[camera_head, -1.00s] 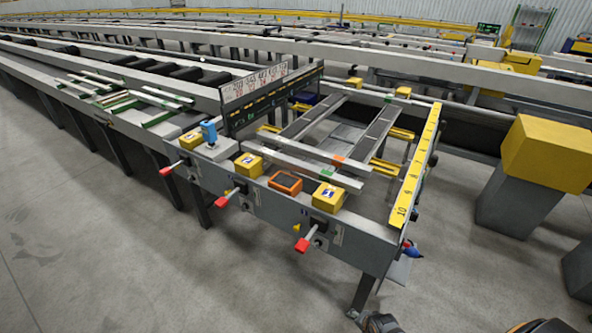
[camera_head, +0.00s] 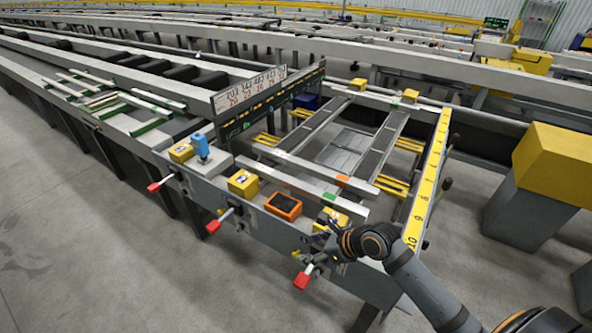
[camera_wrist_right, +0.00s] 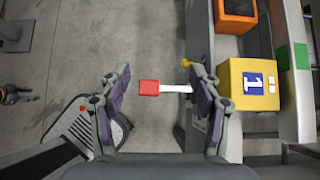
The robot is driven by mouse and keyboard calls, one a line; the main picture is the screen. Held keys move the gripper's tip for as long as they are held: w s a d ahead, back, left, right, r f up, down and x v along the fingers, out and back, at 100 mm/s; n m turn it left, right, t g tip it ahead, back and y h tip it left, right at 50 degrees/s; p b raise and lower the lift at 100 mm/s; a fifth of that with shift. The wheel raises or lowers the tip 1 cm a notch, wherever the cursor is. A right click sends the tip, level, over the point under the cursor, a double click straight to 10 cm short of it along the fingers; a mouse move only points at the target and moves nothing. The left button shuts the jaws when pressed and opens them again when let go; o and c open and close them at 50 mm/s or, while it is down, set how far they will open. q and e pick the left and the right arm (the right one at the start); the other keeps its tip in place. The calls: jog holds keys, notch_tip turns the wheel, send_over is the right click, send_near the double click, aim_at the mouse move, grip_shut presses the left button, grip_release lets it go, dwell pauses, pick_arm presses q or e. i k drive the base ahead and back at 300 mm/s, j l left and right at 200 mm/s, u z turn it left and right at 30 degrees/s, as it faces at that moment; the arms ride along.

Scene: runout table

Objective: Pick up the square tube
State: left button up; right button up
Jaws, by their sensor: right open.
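Two long pale grey bars lie side by side across the runout table (camera_head: 345,277). The rear bar (camera_head: 300,165) has an orange mark near its right end, and the front bar (camera_head: 285,181) a green one. I cannot tell from the frames which is the square tube. My right gripper (camera_head: 322,242) is at the table's front edge, in front of the front bar's right end, apart from both bars. In the right wrist view my right gripper (camera_wrist_right: 155,80) is open and empty. A green-marked bar (camera_wrist_right: 287,85) runs along the right there. My left gripper is not in view.
Yellow blocks (camera_head: 243,184) and an orange box (camera_head: 284,207) stand along the front edge. A red-tipped lever (camera_head: 303,279) sticks out below my right gripper; it shows between the fingers in the wrist view (camera_wrist_right: 150,88). A yellow scale (camera_head: 428,185) bounds the right side.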

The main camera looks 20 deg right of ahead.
aim_at(358, 213)
jog(key=i+l, duration=0.3)
jog(key=i, duration=0.15)
jog(key=i+l, duration=0.3)
jog(key=i, duration=0.15)
